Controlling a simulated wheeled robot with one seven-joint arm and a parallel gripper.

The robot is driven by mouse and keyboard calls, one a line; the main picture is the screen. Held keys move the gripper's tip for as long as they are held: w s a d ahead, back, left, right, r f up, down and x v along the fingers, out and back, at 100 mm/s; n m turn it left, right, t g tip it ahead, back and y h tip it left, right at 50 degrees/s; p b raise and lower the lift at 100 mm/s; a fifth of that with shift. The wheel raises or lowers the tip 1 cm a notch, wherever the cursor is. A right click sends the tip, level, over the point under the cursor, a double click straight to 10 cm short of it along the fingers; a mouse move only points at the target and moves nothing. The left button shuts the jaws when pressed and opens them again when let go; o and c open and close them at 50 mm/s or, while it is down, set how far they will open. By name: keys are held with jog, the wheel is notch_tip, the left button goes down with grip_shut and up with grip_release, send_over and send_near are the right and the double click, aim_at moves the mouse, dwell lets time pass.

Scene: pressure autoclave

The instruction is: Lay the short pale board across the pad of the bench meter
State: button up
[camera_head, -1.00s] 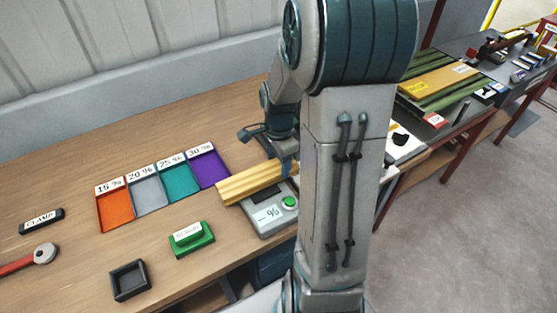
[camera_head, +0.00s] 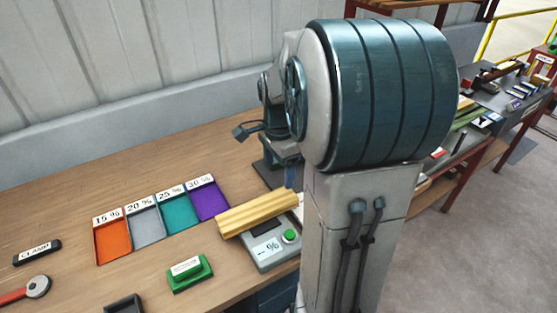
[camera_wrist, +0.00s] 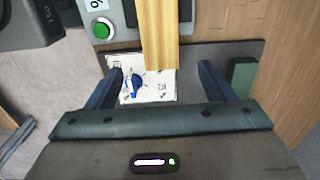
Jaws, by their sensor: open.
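The short pale board (camera_head: 257,213) lies crosswise over the back part of the grey bench meter (camera_head: 268,250), its left end overhanging. A dark patch of the meter's top shows just in front of the board; the surface under the board is hidden. The meter's display reads "- %" beside a green button.
Coloured trays (camera_head: 113,241) marked with percentages lie left of the meter. A white sheet with a blue mark (camera_wrist: 148,88) lies below my gripper.

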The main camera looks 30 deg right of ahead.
jog(key=s+a+r+n+t, duration=0.3)
jog(key=s+a+n, duration=0.9)
jog(key=n, duration=0.5)
jog(key=shift+s+n, duration=0.4)
